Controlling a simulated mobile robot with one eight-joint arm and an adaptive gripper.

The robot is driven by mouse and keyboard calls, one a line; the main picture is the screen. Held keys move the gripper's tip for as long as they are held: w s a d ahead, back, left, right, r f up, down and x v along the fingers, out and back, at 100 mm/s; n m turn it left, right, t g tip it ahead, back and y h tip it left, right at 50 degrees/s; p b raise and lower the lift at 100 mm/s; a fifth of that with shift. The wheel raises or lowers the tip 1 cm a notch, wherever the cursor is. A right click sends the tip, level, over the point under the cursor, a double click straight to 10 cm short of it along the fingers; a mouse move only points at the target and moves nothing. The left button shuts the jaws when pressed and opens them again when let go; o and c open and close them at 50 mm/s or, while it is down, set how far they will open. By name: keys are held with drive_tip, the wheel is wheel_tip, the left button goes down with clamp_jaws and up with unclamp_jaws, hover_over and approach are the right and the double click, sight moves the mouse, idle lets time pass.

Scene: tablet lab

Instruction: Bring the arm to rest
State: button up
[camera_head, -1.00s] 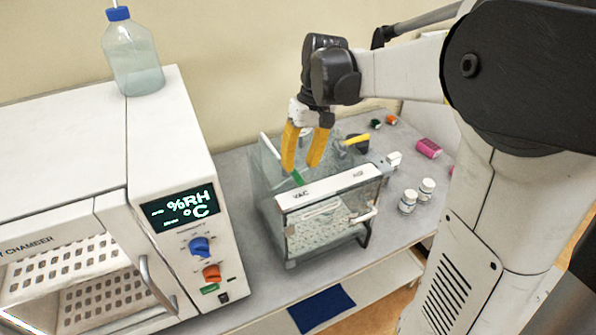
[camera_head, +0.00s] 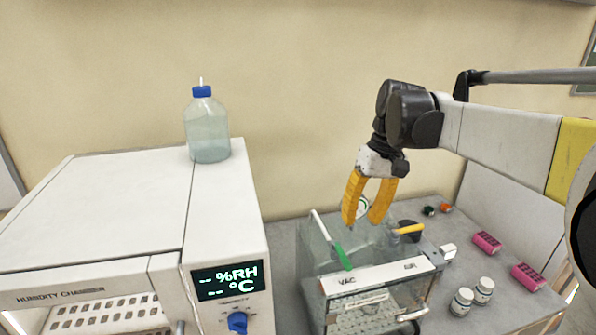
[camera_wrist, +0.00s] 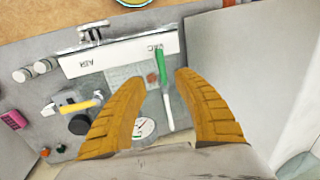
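My gripper (camera_head: 366,220) has two yellow ridged fingers and hangs above the clear vacuum box. In the wrist view my gripper (camera_wrist: 158,75) shows its fingers spread apart with nothing between them. The clear vacuum box (camera_head: 385,275) has a white panel marked VAC and AIR, a green-handled lever (camera_head: 343,257) and a yellow-handled lever (camera_head: 408,229). My fingers are over its rear part and appear apart from it. A round gauge (camera_wrist: 145,128) shows between and beyond the fingers in the wrist view.
The humidity chamber (camera_head: 110,215) stands at left, with a blue-capped bottle (camera_head: 208,130) on top. Two white jars (camera_head: 473,296) and two pink items (camera_head: 507,260) lie right of the box. Green and orange caps (camera_head: 437,209) sit behind. The wall is close behind the bench.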

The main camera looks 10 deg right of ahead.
drive_tip(key=s+a+f+t+b, duration=0.1)
drive_tip(key=s+f+b, duration=0.1)
drive_tip(key=f+b, duration=0.1)
drive_tip(key=s+a+f+t+h+b, duration=0.1)
drive_tip(key=s+a+f+b, duration=0.1)
drive_tip(key=s+f+b, duration=0.1)
drive_tip(key=s+a+f+t+b, duration=0.1)
drive_tip(key=s+a+f+b, duration=0.1)
drive_tip(key=f+b, duration=0.3)
drive_tip(key=shift+s+a+f+h, duration=0.1)
drive_tip(key=shift+s+f+h, duration=0.05)
drive_tip(key=shift+f, duration=0.3)
drive_tip(key=shift+s+a+f+h, duration=0.1)
drive_tip(key=shift+s+f+h, duration=0.05)
drive_tip(key=shift+f, duration=0.3)
drive_tip(key=s+a+f+t+b, duration=0.1)
drive_tip(key=s+f+t+b, duration=0.1)
drive_tip(key=f, duration=0.4)
drive_tip(key=s+a+f+t+b, duration=0.2)
drive_tip(key=s+f+b, duration=0.2)
drive_tip(key=f+b, duration=0.2)
drive_tip(key=shift+s+f+h, duration=0.2)
drive_tip(key=shift+f+h, duration=0.1)
drive_tip(key=shift+f, duration=0.45)
